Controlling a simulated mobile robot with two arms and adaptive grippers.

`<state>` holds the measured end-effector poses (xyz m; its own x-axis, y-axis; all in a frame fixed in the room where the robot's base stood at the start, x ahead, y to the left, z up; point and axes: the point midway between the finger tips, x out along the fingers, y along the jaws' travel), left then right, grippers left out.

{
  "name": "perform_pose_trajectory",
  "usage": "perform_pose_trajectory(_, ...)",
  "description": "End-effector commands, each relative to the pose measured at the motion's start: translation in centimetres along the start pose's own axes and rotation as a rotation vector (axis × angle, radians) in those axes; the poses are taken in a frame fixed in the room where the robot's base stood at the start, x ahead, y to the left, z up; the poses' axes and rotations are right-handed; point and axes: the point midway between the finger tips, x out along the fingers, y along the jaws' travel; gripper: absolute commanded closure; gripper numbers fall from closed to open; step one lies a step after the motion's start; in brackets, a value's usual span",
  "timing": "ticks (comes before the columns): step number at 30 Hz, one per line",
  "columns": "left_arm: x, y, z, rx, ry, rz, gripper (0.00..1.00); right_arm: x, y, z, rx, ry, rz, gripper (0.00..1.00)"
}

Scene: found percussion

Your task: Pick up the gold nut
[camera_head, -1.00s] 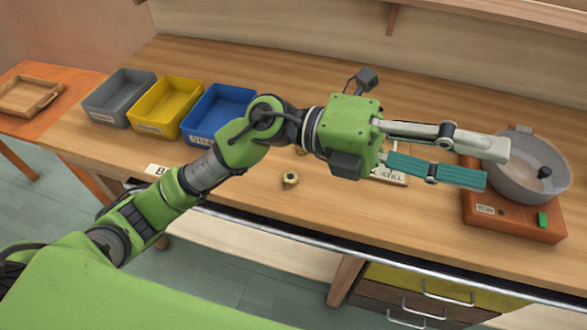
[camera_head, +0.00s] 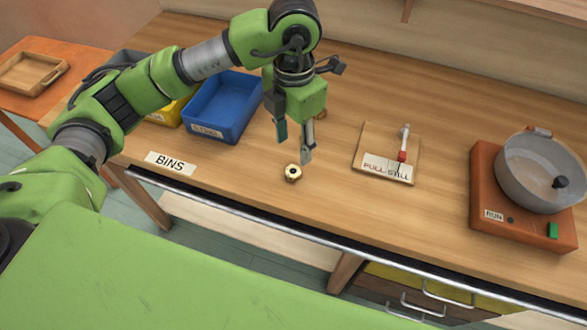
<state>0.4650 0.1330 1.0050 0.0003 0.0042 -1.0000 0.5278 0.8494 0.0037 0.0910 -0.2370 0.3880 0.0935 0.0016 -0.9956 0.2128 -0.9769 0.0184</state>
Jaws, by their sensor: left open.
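The gold nut (camera_head: 293,173) lies on the wooden workbench near its front edge, with a dark hole in its middle. My left gripper (camera_head: 293,148) points down just above and behind the nut in the head view. Its two fingers are apart with nothing between them. The fingertips look close to the nut, but I cannot tell the exact height gap. My right gripper is out of view.
A blue bin (camera_head: 222,132) stands left of the gripper, with yellow and grey bins partly behind my arm. A board with a red-tipped lever (camera_head: 365,139) lies to the right. Farther right, a pot (camera_head: 520,180) sits on an orange base (camera_head: 478,165).

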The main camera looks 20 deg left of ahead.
Motion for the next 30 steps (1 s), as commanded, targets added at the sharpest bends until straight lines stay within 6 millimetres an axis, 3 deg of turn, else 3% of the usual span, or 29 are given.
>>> perform_pose_trajectory(4, 2.5, 0.0, -0.1, -0.001, 0.002, -0.002, 0.56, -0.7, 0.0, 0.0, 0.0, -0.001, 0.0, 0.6)
perform_pose_trajectory(13, 4.9, -0.1, -0.3, 0.001, 0.002, -0.004, 0.56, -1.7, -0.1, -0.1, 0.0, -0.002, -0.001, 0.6)
perform_pose_trajectory(21, 8.6, -0.2, -0.4, 0.001, 0.0, -0.004, 0.56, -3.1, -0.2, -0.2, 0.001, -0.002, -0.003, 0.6)
perform_pose_trajectory(30, 9.2, -0.2, -0.4, 0.002, -0.002, -0.004, 0.58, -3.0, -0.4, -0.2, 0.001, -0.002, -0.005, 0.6)
